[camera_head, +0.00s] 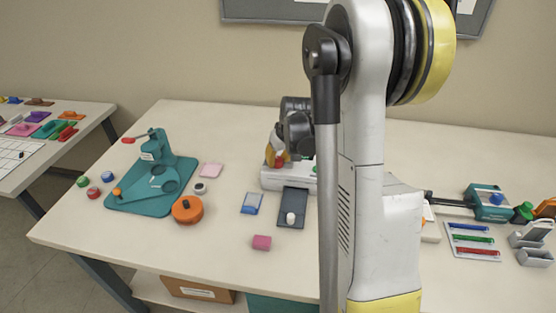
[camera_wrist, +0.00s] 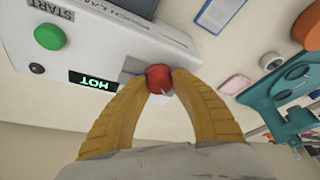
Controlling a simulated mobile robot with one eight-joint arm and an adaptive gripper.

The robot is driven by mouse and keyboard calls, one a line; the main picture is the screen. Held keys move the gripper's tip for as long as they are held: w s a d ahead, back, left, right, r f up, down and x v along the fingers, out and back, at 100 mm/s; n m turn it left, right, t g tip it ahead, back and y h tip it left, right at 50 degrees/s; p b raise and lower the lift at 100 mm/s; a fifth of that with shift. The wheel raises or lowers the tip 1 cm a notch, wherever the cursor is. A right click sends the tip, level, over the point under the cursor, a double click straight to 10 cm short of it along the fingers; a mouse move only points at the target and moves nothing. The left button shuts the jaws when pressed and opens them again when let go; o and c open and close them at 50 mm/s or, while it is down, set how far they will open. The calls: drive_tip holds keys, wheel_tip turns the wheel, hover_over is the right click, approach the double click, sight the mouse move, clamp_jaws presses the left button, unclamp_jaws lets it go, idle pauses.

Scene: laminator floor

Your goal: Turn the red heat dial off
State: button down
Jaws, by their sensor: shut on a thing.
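The red heat dial (camera_wrist: 158,76) is on the face of a white pouch laminator (camera_wrist: 130,40) in the wrist view. My gripper (camera_wrist: 160,86) has its two yellow fingers closed around the dial, one on each side. A pale pointer mark shows on the dial, but its setting is hard to read. The display (camera_wrist: 93,80) reads HOT in green. In the head view, my gripper (camera_head: 277,157) is at the left end of the laminator (camera_head: 273,179), with a bit of red at its fingertips. My arm hides much of the laminator there.
A green START button (camera_wrist: 49,37) and a small black knob (camera_wrist: 37,68) are beside the display. In the head view, a teal tool (camera_head: 158,180), an orange round object (camera_head: 187,209) and a pink block (camera_head: 261,242) are on the table.

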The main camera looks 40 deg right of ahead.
drive_tip(key=shift+n, duration=0.7)
drive_tip(key=shift+y, duration=0.3)
drive_tip(key=c, duration=1.1)
unclamp_jaws()
drive_tip(key=shift+o, duration=0.2)
drive_tip(key=v, duration=1.2)
drive_tip(key=shift+a, duration=0.1)
